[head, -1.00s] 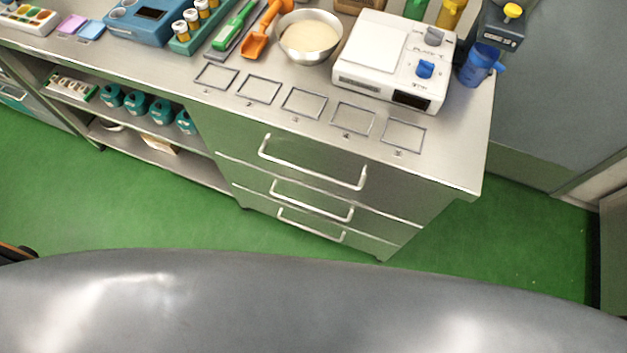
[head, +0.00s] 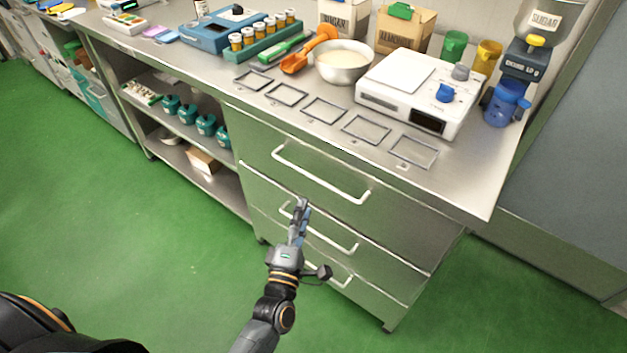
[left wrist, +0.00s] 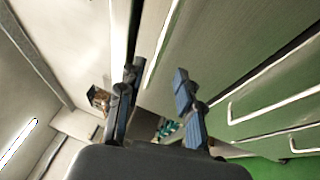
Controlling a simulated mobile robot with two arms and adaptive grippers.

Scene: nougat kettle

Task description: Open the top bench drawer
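The top bench drawer (head: 262,135) is shut, flush in the steel bench front under the counter. Its long pale bar handle (head: 320,176) is in plain view in the head view. My left gripper (head: 302,208) is in front of the drawers, just below the top handle in the picture, with no contact visible. In the left wrist view its two fingers (left wrist: 156,82) are apart with nothing between them. Drawer handles (left wrist: 272,104) show to the right of the fingers there; which drawers they belong to is hard to tell. My right gripper is out of view.
Two lower drawers with similar handles (head: 335,238) are shut below. The counter (head: 455,180) holds a white scale (head: 395,83), a steel bowl (head: 342,62) and several empty square frames (head: 325,110). Open shelves (head: 200,178) are at left. The green floor (head: 130,250) in front is clear.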

